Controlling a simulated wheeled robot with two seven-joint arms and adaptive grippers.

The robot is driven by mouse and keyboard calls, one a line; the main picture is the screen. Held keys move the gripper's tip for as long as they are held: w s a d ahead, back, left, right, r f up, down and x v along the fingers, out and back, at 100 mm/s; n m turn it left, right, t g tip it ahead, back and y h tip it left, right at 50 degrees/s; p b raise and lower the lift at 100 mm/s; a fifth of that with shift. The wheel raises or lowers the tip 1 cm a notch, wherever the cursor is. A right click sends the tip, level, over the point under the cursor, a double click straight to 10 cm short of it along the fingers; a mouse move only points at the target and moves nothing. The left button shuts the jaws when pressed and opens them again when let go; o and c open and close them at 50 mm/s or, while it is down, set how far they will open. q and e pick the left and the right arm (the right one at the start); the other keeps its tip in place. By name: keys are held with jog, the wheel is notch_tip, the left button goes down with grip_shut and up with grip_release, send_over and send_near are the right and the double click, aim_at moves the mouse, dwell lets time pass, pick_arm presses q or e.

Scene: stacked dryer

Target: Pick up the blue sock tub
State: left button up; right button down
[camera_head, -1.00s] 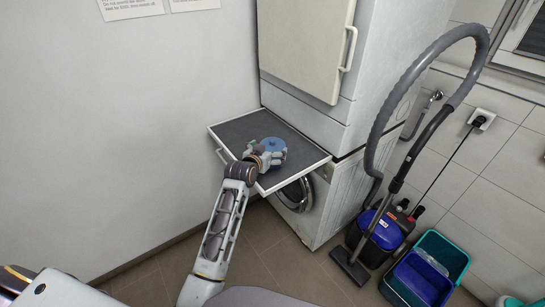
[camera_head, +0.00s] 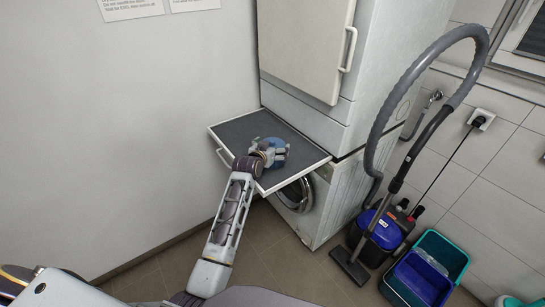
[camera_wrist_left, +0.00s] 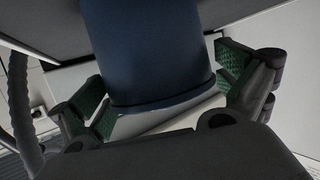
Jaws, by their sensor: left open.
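The blue sock tub (camera_head: 275,143) stands on the dark pull-out shelf (camera_head: 236,131) between the stacked machines. My left gripper (camera_head: 273,153) is at the near side of the tub and hides part of it. In the left wrist view the tub (camera_wrist_left: 150,45) fills the middle as a dark blue rounded wall with a pale area below it. The green-padded fingers of the left gripper (camera_wrist_left: 163,78) are open, one on each side of the tub. I cannot tell whether either pad touches it. My right gripper is not in view.
The dryer (camera_head: 305,45) rises behind the shelf, with the washer (camera_head: 335,205) below. A plain wall (camera_head: 120,110) is close on the left. A vacuum cleaner (camera_head: 375,236) and a teal-and-blue crate (camera_head: 452,250) stand on the floor at the right.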

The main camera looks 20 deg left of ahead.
pick_arm(q)
jog(key=shift+w+f, duration=0.15)
jog(key=shift+w, duration=0.1)
dwell(0.3)
jog(key=c, duration=0.9)
